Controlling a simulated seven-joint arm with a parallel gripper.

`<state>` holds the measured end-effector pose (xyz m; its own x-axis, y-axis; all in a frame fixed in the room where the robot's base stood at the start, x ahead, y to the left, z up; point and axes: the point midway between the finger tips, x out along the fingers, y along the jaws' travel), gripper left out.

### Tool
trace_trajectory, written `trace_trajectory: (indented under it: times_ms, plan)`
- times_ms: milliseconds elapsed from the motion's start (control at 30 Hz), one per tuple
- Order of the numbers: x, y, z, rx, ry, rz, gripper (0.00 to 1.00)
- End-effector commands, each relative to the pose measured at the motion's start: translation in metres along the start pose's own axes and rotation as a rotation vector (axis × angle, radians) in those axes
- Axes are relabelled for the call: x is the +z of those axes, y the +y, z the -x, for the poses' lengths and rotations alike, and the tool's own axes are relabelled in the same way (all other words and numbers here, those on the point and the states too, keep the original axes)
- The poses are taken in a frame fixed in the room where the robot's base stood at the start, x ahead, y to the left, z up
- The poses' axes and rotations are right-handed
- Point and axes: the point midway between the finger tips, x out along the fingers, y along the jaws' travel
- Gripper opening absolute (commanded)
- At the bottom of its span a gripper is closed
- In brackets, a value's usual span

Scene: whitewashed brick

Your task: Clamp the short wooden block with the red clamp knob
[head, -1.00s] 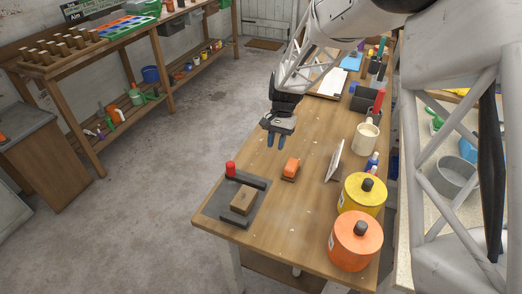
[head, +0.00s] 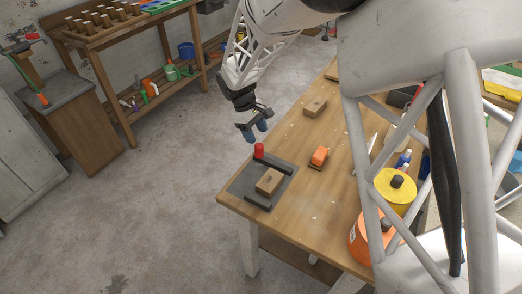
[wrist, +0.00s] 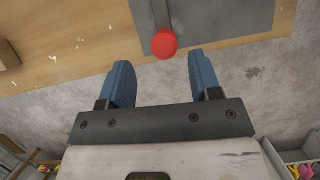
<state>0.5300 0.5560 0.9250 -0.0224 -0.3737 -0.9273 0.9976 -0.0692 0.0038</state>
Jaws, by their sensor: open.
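The clamp is a dark grey plate (head: 240,187) with dark bars at the near left corner of the table, and its round red knob (head: 259,151) stands at the far end. A wooden block (head: 269,181) lies on the plate among the bars; whether it touches them I cannot tell. My gripper (head: 256,132) is open and empty, pointing down just above and behind the knob. In the wrist view the red knob (wrist: 164,44) sits in line with the gap between the blue fingers (wrist: 160,62), just beyond their tips.
A second wooden block (head: 315,106) lies farther along the table; its end also shows in the wrist view (wrist: 8,56). An orange-topped item (head: 319,157) lies right of the clamp. Yellow (head: 393,192) and orange (head: 362,240) canisters stand at the right.

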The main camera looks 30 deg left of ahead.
Motion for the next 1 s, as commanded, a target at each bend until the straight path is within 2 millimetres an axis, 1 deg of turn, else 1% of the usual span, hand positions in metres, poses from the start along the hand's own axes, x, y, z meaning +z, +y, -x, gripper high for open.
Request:
trace_trajectory:
  times_ms: [67,167,567,767,1000]
  plan:
    - [-0.005,-0.004,0.002,0.015,-0.006,0.043,0.58]
    - [-0.006,-0.005,0.002,0.023,-0.009,0.067,0.58]
    - [-0.006,-0.005,0.001,0.023,-0.009,0.067,0.58]
    - [-0.006,-0.005,-0.011,0.023,-0.009,0.066,0.58]
    - [-0.005,-0.004,-0.037,0.022,-0.011,0.066,0.58]
